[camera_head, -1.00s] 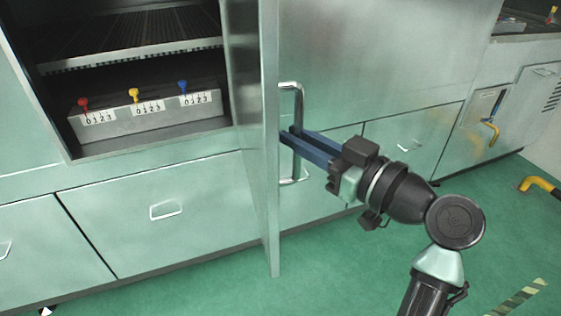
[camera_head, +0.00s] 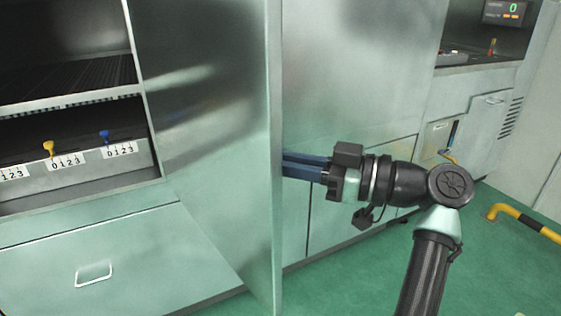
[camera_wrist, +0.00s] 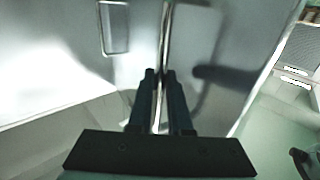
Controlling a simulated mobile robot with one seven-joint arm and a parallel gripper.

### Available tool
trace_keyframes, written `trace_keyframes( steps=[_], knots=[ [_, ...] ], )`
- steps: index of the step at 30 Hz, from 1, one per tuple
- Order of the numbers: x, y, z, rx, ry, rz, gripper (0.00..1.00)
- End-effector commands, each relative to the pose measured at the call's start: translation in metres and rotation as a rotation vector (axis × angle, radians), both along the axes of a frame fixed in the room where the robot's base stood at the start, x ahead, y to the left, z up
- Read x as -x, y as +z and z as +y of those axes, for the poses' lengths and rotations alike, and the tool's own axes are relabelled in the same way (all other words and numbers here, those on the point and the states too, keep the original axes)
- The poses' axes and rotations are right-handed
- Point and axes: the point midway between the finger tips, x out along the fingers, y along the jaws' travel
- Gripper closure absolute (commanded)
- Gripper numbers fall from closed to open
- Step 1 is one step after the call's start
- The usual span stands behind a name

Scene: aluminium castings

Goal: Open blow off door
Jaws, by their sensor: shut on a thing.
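The blow off door (camera_head: 215,110) is a tall metal panel that stands swung out from the cabinet, its inner face toward me in the head view. An upright metal bar, the door handle (camera_wrist: 165,45), runs between my fingers in the wrist view. My gripper (camera_head: 288,165) is shut on that handle; it also shows in the wrist view (camera_wrist: 160,78). In the head view the door edge hides the handle and the fingertips.
The open compartment (camera_head: 65,100) at left has a rack and a block with blue and yellow knobs (camera_head: 49,149). A drawer with a handle (camera_head: 94,273) lies below. A yellow and black rail (camera_head: 525,223) stands on the green floor at right.

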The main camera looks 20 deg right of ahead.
Motion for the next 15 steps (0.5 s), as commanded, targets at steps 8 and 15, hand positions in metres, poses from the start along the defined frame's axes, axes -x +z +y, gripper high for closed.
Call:
trace_keyframes(
  steps=[8,15],
  knots=[
    [-0.0032,0.0027,0.0051,0.003,0.005,-0.003,0.79],
    [-0.0019,0.0016,0.0028,0.001,0.002,-0.001,0.53]
  ],
)
